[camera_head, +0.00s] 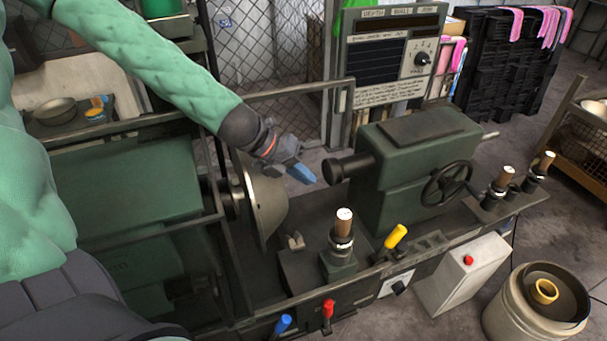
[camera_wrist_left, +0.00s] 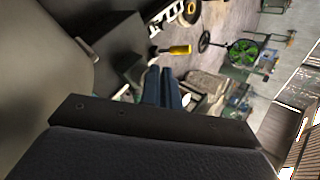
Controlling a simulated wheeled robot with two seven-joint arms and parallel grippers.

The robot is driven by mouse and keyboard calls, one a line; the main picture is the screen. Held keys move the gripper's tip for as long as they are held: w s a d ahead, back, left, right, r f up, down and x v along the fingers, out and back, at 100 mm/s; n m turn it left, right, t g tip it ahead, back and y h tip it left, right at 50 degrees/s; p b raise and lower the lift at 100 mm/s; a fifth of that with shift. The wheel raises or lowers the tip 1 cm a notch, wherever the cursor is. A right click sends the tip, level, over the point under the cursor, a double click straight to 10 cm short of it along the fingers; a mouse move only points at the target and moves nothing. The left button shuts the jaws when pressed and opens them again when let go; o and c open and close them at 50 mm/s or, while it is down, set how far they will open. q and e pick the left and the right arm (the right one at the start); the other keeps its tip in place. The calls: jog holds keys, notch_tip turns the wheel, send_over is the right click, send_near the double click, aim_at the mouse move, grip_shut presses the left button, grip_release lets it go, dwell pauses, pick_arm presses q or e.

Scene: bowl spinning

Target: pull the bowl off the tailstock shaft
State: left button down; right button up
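My left gripper (camera_head: 303,173) is in the gap between bowl and shaft, above the lathe bed, near the shaft's end. Its blue fingers look closed together with nothing between them. In the left wrist view the fingers (camera_wrist_left: 162,88) lie side by side. My right gripper is not in view.
A tool post with a wooden-topped handle (camera_head: 343,225) stands below the gap. A yellow-handled lever (camera_head: 396,237) is beside it. A handwheel (camera_head: 446,184) is on the tailstock. A metal rail (camera_head: 290,90) runs behind. A cream bin (camera_head: 540,310) stands at lower right.

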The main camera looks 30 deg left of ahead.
pick_arm(q)
jog(key=shift+r+p, duration=0.55)
jog(key=shift+r, duration=0.55)
dwell(0.5)
jog(key=shift+r+p, duration=2.35)
jog(key=shift+r, duration=1.6)
